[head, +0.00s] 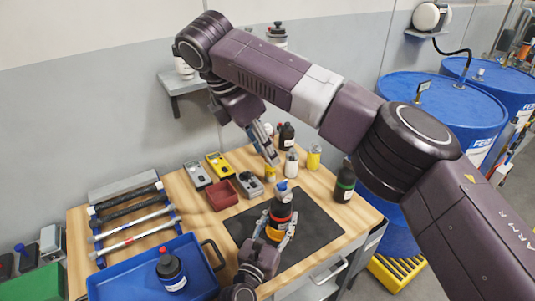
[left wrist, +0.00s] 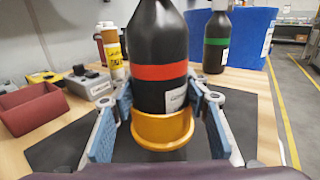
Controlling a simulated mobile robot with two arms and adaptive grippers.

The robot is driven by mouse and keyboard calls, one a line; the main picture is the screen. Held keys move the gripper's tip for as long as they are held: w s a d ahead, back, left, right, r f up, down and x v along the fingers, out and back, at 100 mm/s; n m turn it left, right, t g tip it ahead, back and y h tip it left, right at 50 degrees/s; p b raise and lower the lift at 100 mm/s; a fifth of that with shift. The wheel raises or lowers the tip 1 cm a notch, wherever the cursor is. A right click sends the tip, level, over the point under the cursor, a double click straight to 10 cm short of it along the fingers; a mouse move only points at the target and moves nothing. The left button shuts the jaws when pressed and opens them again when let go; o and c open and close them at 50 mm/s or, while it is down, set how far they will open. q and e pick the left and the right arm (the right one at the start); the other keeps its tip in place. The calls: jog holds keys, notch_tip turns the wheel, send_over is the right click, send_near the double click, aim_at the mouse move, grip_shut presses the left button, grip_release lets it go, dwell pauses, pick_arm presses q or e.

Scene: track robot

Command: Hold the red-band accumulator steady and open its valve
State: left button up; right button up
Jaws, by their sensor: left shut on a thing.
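The red-band accumulator (head: 281,207) is a black bottle with a red band and a blue valve (head: 282,186) on top. It stands upright in an orange ring holder (left wrist: 150,142) on the dark mat (head: 313,224). In the left wrist view the accumulator (left wrist: 159,45) fills the middle, and its top is cut off. My left gripper (left wrist: 162,108) is shut on its lower body, a finger on each side. My right gripper (head: 272,160) points down above and slightly left of the valve, apart from it. Its fingers look close together, but their opening is unclear.
A green-band bottle (head: 345,182) stands right of the mat. Small bottles, meters and a red bin (head: 221,195) stand behind. A blue tray (head: 205,279) with a bottle is at front left, beside a rack of bars (head: 131,224). Blue drums (head: 407,89) stand right of the bench.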

pick_arm(q)
jog(key=o, duration=1.6)
